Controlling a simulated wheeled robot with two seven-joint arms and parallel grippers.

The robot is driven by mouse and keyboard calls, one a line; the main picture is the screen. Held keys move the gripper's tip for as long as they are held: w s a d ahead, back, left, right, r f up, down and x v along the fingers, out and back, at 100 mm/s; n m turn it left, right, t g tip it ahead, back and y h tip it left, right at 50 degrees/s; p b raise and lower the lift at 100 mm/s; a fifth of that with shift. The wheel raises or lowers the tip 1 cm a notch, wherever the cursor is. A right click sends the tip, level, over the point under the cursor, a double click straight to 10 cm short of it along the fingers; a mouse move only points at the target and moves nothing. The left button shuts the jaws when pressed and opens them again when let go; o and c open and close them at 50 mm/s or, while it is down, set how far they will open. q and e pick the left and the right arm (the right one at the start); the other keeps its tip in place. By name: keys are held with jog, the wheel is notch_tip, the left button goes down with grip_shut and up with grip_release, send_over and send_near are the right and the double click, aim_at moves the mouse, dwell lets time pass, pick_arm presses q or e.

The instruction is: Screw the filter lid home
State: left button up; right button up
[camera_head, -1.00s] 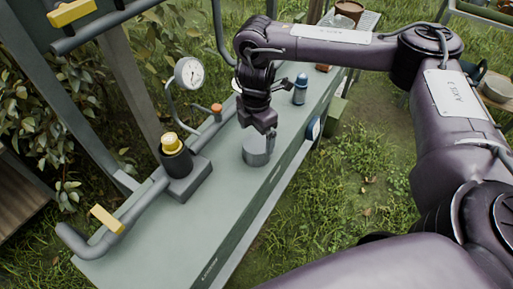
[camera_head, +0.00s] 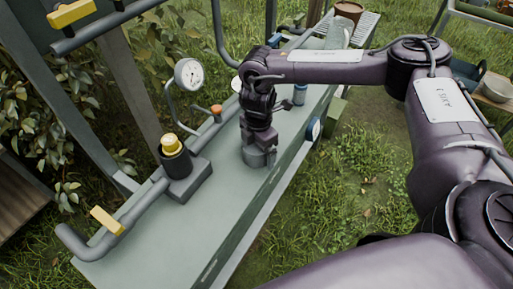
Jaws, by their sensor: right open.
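A squat grey cylinder (camera_head: 257,160) stands on the grey-green bench, its top hidden under my gripper. It looks like the filter lid, but I cannot be sure. My right gripper (camera_head: 260,147) points down right over it, jaws open; whether the fingers touch it I cannot tell. A dark upright housing (camera_head: 177,163) with a yellow cap (camera_head: 171,144) sits on a grey block in the pipe line, left of the gripper and apart from it. My left gripper is not in view.
A pressure gauge (camera_head: 188,74) on a curved pipe and an orange-topped valve (camera_head: 216,109) stand behind and left of the gripper. The near bench top (camera_head: 165,235) is clear.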

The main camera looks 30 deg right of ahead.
jog(key=shift+c, duration=0.3)
jog(key=c, duration=0.9)
jog(key=shift+r, duration=0.1)
jog(key=shift+c, duration=0.2)
jog(key=shift+w+r, duration=0.1)
jog(key=shift+r, duration=0.35)
notch_tip(320, 180, up, 4)
jog(key=shift+r, duration=0.2)
notch_tip(320, 180, up, 15)
jog(key=p, duration=0.4)
jog(key=shift+f, duration=0.2)
